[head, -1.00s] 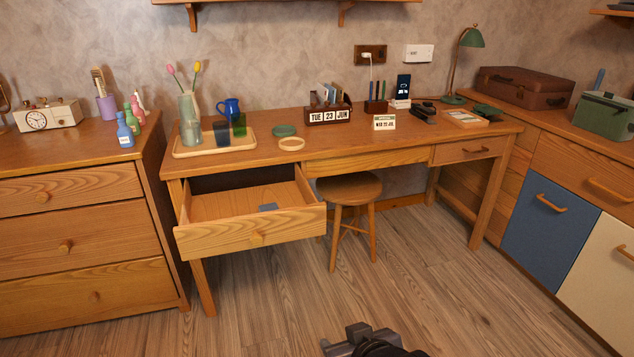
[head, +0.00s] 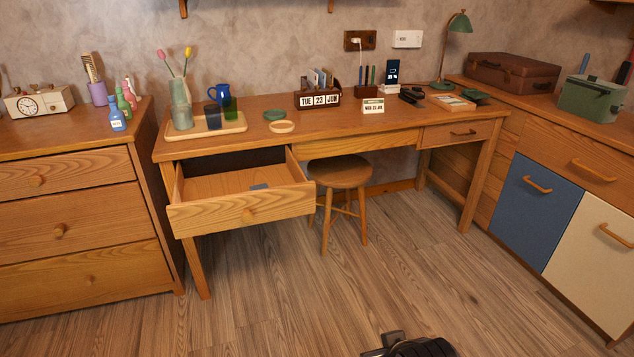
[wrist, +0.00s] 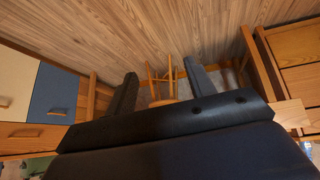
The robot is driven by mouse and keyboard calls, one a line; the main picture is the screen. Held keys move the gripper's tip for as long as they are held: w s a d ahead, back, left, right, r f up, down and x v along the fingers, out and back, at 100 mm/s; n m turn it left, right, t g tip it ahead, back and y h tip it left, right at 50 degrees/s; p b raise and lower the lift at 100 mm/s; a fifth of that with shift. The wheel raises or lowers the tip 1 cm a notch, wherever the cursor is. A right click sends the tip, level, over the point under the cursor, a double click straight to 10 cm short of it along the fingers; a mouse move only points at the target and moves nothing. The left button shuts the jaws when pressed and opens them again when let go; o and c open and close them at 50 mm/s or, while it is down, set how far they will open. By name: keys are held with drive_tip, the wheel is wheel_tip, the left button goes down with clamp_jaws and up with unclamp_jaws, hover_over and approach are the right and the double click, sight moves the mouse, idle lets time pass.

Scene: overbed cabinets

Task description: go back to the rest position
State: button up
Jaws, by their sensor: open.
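My gripper (wrist: 160,88) shows in the wrist view with its two dark fingers spread apart and nothing between them. Through the gap I see the wooden floor and the legs of the stool. In the head view only a dark part of my arm shows at the bottom edge, over bare floor and well in front of the desk. The fingertips cannot be made out in the head view.
The desk's left drawer (head: 240,212) stands pulled out, with a small grey-blue item (head: 259,187) inside. A round stool (head: 339,174) stands under the desk. Cabinets (head: 545,209) line the right and a chest of drawers (head: 80,238) the left. The floor (head: 300,310) in front is clear.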

drive_tip(key=shift+s+d+f+g, duration=0.3)
drive_tip(key=shift+s+f, duration=0.05)
drive_tip(key=shift+f, duration=0.25)
drive_tip(key=shift+s, duration=0.1)
